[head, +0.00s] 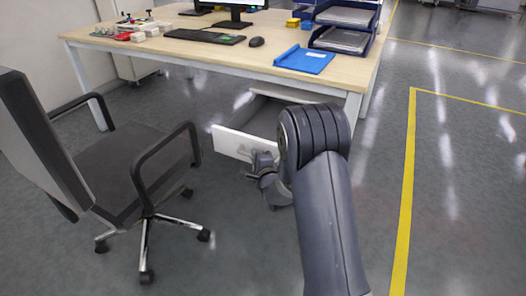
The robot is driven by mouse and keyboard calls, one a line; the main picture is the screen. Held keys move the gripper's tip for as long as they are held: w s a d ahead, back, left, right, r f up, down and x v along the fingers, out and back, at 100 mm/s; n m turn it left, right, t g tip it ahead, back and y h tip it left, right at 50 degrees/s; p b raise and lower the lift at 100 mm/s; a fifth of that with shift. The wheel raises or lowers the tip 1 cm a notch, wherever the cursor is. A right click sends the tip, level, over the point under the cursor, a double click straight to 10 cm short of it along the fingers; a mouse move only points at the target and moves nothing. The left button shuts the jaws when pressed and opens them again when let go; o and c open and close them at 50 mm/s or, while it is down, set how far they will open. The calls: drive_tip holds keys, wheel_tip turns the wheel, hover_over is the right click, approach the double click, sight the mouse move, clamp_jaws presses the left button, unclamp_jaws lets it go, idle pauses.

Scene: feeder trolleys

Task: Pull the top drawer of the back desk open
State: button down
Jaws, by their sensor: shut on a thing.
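The back desk (180,40) has a pale wood top and white legs. Its top drawer (230,143) has a white front and a grey inside, and it stands pulled out from under the desk top. My gripper (250,170) is at the right part of the drawer front, partly hidden behind my own arm. It is shut at the drawer's handle, which I cannot make out clearly. The right end of the drawer is hidden by my arm.
A dark office chair (130,165) with armrests stands left of the drawer, close to it. A keyboard (204,37), a blue clipboard (304,60) and blue paper trays (341,38) lie on the desk. Open grey floor with a yellow line (407,190) is at the right.

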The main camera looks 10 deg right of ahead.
drive_tip(key=shift+s+a, duration=0.45)
drive_tip(key=shift+s, duration=0.2)
drive_tip(key=shift+s+a, duration=0.4)
drive_tip(key=shift+s, duration=0.2)
drive_tip(key=c, duration=1.8)
unclamp_jaws()
drive_tip(key=shift+o, duration=0.2)
drive_tip(key=p+v, duration=0.1)
drive_tip(key=v, duration=0.9)
drive_tip(key=shift+s+p, duration=0.3)
drive_tip(key=shift+s, duration=0.05)
drive_tip(key=b+x, duration=0.2)
drive_tip(key=x, duration=0.9)
drive_tip(key=shift+d, duration=0.2)
